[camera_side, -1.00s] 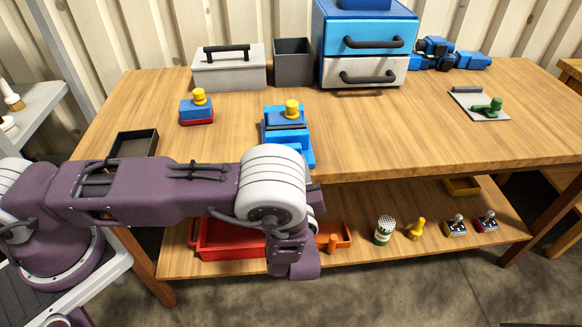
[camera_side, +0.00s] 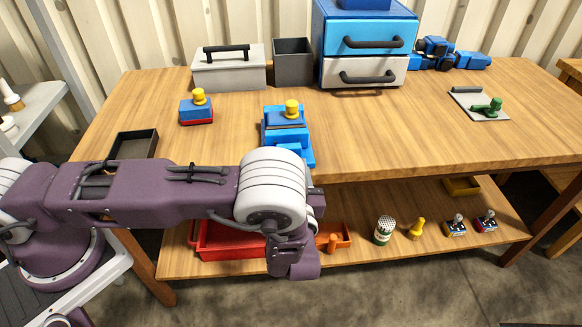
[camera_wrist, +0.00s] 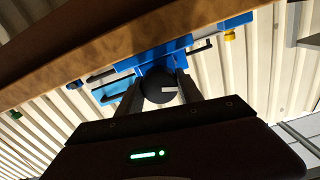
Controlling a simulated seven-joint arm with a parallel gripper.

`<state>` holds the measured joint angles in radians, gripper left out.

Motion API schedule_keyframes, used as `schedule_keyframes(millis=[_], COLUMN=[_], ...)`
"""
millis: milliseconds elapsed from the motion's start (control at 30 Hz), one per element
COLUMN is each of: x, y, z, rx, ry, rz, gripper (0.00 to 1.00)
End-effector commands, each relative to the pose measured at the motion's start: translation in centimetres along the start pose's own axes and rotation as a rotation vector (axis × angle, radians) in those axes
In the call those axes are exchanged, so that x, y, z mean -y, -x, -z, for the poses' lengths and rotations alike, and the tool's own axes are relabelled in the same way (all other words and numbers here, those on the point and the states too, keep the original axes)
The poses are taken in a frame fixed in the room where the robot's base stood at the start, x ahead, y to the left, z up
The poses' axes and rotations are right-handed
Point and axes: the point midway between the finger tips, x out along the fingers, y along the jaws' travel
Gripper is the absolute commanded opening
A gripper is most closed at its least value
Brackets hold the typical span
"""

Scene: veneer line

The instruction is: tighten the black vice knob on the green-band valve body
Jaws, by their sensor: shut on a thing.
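The blue vice (camera_side: 302,155) stands at the table's front edge. It holds a blue valve body (camera_side: 285,117) with a yellow cap (camera_side: 292,107); I cannot make out the colour of its band. In the wrist view the round black vice knob (camera_wrist: 158,88) sits in front of the blue vice (camera_wrist: 165,57), with a white mark pointing right. My gripper (camera_wrist: 160,92) has a finger on each side of the knob and is shut on it. In the side view my arm hides the knob and the fingertips.
A red-band valve body (camera_side: 197,108) stands left of the vice, and a dark tray (camera_side: 134,144) lies nearer the left edge. The grey box (camera_side: 229,72), dark bin (camera_side: 293,64) and blue drawer cabinet (camera_side: 365,38) stand behind. The shelf below holds a red bin (camera_side: 228,238). The table's middle right is clear.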

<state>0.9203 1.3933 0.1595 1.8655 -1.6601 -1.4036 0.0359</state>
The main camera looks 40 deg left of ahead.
Motion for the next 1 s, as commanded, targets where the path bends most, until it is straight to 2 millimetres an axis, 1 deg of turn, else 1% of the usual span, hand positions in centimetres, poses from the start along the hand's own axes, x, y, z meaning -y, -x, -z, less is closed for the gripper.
schedule_keyframes(millis=[167, 200, 267, 300, 533, 600, 667, 800, 900, 1000], x=[0.0, 0.0, 0.0, 0.0, 0.0, 0.0, -0.1, -0.1, -0.1, -0.1], y=[0.1, 0.1, 0.1, 0.1, 0.0, 0.3, 1.2, 4.2, 6.0, 6.9], z=[-0.1, -0.1, 0.0, 0.0, 0.0, 0.0, 0.0, 0.0, 0.0, 0.0], rx=[0.001, 0.001, 0.001, 0.001, 0.001, 0.001, 0.000, 0.001, 0.001, 0.001], ry=[-0.001, 0.000, 0.000, 0.000, 0.001, 0.001, 0.002, 0.002, 0.001, 0.001], rz=[-0.002, -0.002, -0.002, -0.002, -0.001, -0.001, -0.004, -0.005, -0.003, -0.002], gripper=[0.02, 0.51, 0.62, 0.65, 0.65, 0.65, 0.65, 0.65, 0.65, 0.65])
